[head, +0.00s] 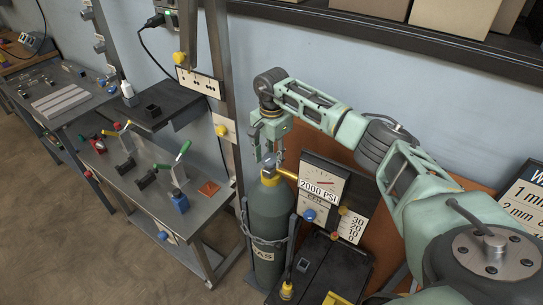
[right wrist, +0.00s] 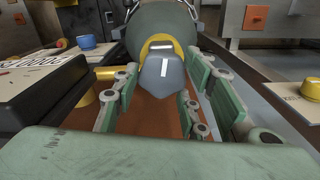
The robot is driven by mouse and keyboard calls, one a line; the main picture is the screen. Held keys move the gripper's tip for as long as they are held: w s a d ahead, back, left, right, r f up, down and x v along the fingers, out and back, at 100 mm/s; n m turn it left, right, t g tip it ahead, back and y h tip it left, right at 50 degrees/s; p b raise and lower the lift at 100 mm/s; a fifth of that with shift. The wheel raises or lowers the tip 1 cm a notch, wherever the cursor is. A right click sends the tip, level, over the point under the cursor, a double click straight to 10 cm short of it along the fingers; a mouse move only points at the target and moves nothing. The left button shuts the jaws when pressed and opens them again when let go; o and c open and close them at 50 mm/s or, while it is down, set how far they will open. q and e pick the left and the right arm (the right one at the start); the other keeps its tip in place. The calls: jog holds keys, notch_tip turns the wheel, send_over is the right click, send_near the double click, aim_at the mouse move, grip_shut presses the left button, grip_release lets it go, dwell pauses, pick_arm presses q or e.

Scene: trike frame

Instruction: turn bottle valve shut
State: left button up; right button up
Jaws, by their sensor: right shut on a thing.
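The gas bottle (head: 268,220) is a dark green cylinder standing upright against the wall, held by a chain. On its top, above a yellow collar (head: 270,180), is the grey valve knob (head: 269,164). In the right wrist view the knob (right wrist: 163,72) is faceted with a white mark and sits in front of the yellow collar (right wrist: 160,45). My right gripper (head: 268,154) reaches down over the bottle top and is shut on the knob, one finger at each side. It fills the right wrist view's lower part (right wrist: 164,80). My left gripper is not in view.
A brass pipe (head: 287,174) leads from the bottle top to a gauge board (head: 325,183) reading 2000 PSI, close on the right. A metal workbench (head: 207,213) with clamps and a blue block stands left. A shelf (head: 340,22) with boxes hangs above.

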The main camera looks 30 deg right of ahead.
jog(key=m, duration=0.3)
jog(key=shift+f+m+b, duration=0.1)
jog(key=shift+m+b, duration=0.2)
jog(key=shift+b, duration=0.1)
jog(key=m, duration=0.4)
jog(key=shift+s+a+m, duration=0.1)
jog(key=shift+m, duration=0.2)
jog(key=m, duration=0.4)
jog(key=shift+b, duration=0.3)
jog(key=m, duration=0.5)
jog(key=shift+a, duration=0.15)
jog(key=m, duration=0.4)
jog(key=shift+w+m+p, duration=0.2)
jog(key=shift+m+p, duration=0.1)
jog(key=shift+p, duration=0.05)
jog(key=m, duration=0.3)
jog(key=shift+m+p, duration=0.3)
jog(key=m+p, duration=0.1)
jog(key=m, duration=0.3)
jog(key=shift+w, duration=0.15)
jog(key=shift+w+m+p, duration=0.1)
jog(key=shift+m+p, duration=0.45)
jog(key=shift+m, duration=1.75)
